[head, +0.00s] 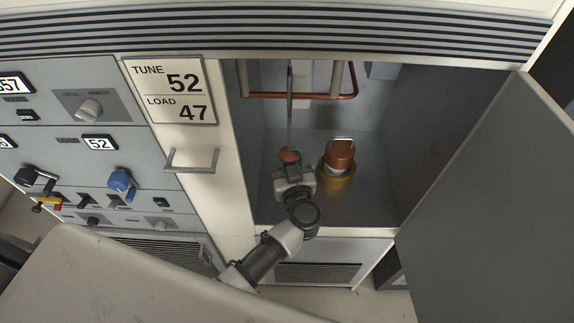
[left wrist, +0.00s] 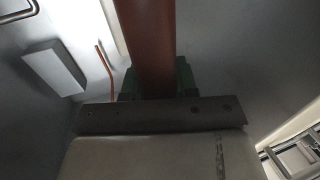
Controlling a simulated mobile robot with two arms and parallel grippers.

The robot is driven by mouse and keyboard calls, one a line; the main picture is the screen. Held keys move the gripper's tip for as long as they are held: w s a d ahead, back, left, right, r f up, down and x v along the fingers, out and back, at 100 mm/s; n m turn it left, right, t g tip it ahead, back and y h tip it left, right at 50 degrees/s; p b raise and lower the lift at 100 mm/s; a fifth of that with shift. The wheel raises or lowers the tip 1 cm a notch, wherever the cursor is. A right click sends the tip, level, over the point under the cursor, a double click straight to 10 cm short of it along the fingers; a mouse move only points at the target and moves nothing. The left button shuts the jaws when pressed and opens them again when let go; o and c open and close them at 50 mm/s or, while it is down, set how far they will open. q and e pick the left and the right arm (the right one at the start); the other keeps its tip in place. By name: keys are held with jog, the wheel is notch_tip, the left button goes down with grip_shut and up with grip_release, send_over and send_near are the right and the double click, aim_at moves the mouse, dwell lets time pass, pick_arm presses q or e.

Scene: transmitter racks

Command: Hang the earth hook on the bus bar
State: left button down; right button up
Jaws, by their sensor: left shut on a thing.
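The earth hook has a long grey rod (head: 290,110) and a red-brown handle (head: 289,155). My left gripper (head: 291,166) is shut on the handle inside the open cabinet. The handle fills the upper middle of the left wrist view (left wrist: 147,45), between green finger pads. The copper bus bar (head: 325,97) runs across the top of the cabinet and bends up at its right end. The rod reaches up past the bar, its top near the cabinet's upper edge. I cannot tell whether the hook touches the bar. My right gripper is not in view.
A copper-coloured cylinder (head: 340,153) on a yellow base (head: 336,176) stands on the cabinet floor, right of my gripper. The open door (head: 500,190) bounds the right side. A panel with a handle (head: 191,160) is at left. The cabinet floor's right side is clear.

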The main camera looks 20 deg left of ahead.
pick_arm(q)
jog(key=shift+f+b, duration=0.85)
jog(key=shift+f, duration=1.1)
jog(key=c, duration=0.8)
grip_release()
jog(key=shift+s+f, duration=0.1)
